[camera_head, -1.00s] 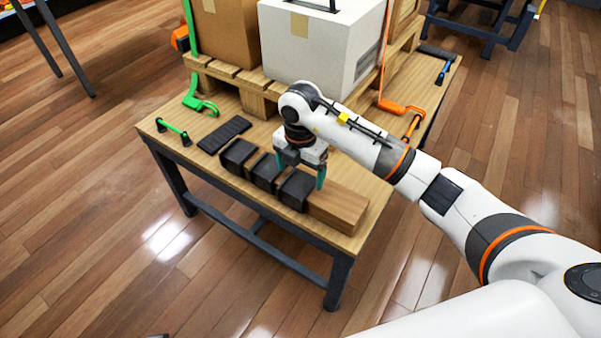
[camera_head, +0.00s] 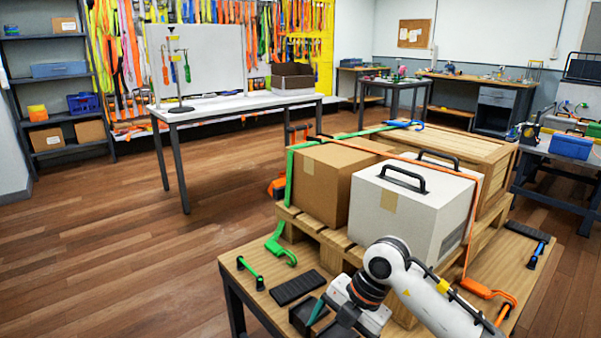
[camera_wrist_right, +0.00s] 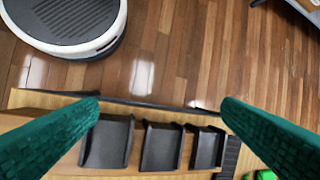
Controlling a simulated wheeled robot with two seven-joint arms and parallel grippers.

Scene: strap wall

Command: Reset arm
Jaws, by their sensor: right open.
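My right arm comes in from the lower right of the head view. Its gripper (camera_head: 335,318) is low over the near side of the wooden table (camera_head: 237,272), partly cut off by the frame's bottom edge. In the right wrist view its two green fingers (camera_wrist_right: 162,104) are wide apart with nothing between them. Three black corner pieces (camera_wrist_right: 161,147) sit in a row on the table below and between the fingers. One black piece (camera_head: 304,314) shows beside the gripper in the head view. My left gripper is in neither view.
A pallet (camera_head: 330,240) behind the gripper carries a cardboard box (camera_head: 325,180) and a white case (camera_head: 405,215). A green ratchet strap (camera_head: 280,246) and an orange one (camera_head: 488,292) hang onto the table. Open floor (camera_head: 130,240) lies left.

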